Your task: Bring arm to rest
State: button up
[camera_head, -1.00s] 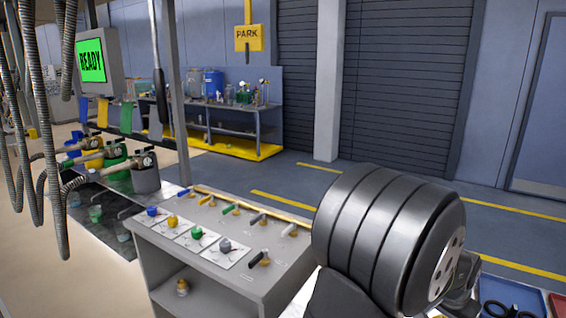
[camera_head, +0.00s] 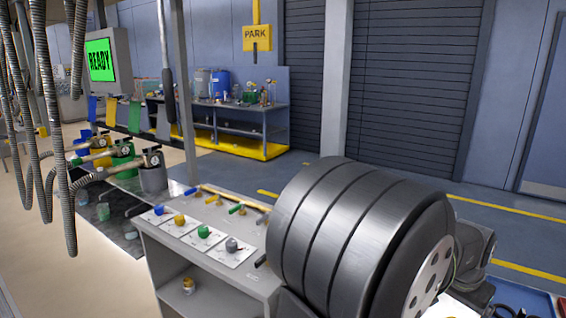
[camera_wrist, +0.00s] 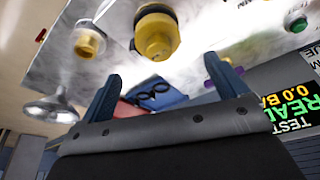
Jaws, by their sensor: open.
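My gripper (camera_wrist: 163,85) shows in the wrist view as two dark blue fingers spread wide apart, with nothing held between them. Beyond the fingers are a blue tray (camera_wrist: 172,98) with a black looped item and a pale surface (camera_wrist: 205,28). A yellow round fitting (camera_wrist: 155,36) and a smaller brass-coloured one (camera_wrist: 88,42) are near the top, apart from the fingers. In the head view a thick grey joint of my arm fills the lower right. My fingers do not show there.
A grey bench (camera_head: 205,275) with coloured knobs stands left of my arm joint. Coloured canisters (camera_head: 153,178) and hanging hoses (camera_head: 55,150) are further left. A green READY screen (camera_head: 100,60) and a PARK sign (camera_head: 257,38) are behind. The floor by the shutters is open.

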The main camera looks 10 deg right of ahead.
jog(key=v, duration=0.9)
jog(key=x, duration=1.6)
jog(key=shift+f, duration=0.35)
notch_tip(320, 180, up, 8)
jog(key=shift+d+r, duration=0.1)
jog(key=shift+r, duration=0.1)
notch_tip(320, 180, down, 8)
jog(key=shift+r, duration=0.15)
jog(key=v, duration=1.2)
jog(key=shift+a+r, duration=0.2)
jog(key=shift+r, duration=0.05)
